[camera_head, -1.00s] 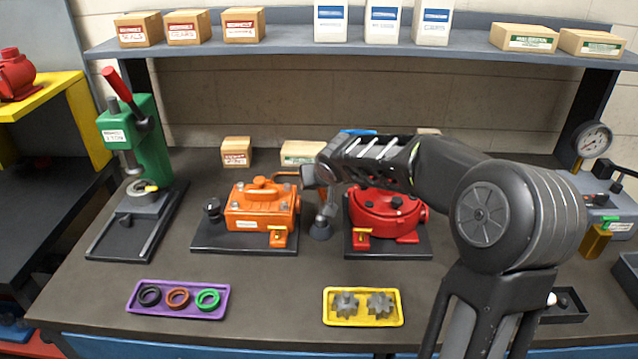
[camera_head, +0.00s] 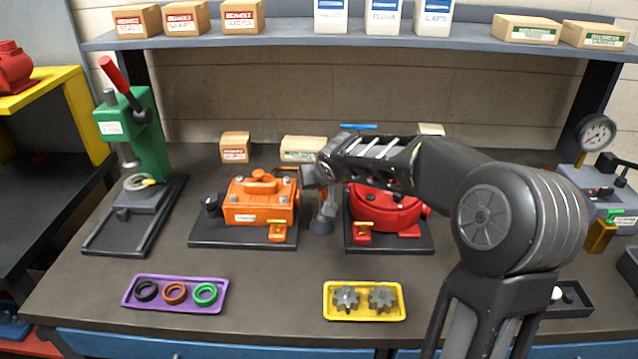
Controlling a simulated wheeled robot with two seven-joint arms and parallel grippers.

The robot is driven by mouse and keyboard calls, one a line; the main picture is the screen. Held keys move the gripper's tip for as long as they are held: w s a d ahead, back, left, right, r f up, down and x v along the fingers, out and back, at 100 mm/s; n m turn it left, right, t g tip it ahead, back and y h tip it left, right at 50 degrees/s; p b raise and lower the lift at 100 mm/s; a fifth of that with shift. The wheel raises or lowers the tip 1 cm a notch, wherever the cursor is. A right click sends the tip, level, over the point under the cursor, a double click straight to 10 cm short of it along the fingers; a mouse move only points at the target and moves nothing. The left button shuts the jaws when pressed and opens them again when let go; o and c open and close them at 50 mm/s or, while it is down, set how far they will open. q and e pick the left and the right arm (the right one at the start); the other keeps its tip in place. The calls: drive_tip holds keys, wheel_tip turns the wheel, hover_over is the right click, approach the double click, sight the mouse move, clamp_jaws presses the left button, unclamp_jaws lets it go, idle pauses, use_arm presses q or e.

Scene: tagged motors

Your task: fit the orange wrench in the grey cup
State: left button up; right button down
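My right arm reaches in from the right, with its gripper (camera_head: 312,178) above the gap between the orange motor (camera_head: 260,203) and the red motor (camera_head: 387,212). A thin brownish-orange piece (camera_head: 286,170) shows at the gripper's left, behind the orange motor; it may be the orange wrench, but I cannot tell whether it is held. A small grey cup-like piece (camera_head: 321,226) is below the gripper, between the two motor bases; I cannot tell whether it is the grey cup. The fingers are too small and dark to read. My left gripper is out of view.
A green press (camera_head: 148,135) stands at left. A purple tray (camera_head: 218,301) with three rings and a yellow tray (camera_head: 364,314) with two gears lie in front. A gauge device (camera_head: 605,200) stands at right. A shelf (camera_head: 290,38) with boxes spans the back.

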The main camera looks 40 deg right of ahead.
drive_tip(key=shift+f+b, duration=0.35)
idle(0.3)
drive_tip(key=c, duration=1.3)
unclamp_jaws()
drive_tip(key=shift+r+p, duration=1.7)
drive_tip(key=shift+r, duration=1.3)
drive_tip(key=shift+b+v, duration=0.8)
drive_tip(key=shift+v, duration=3.1)
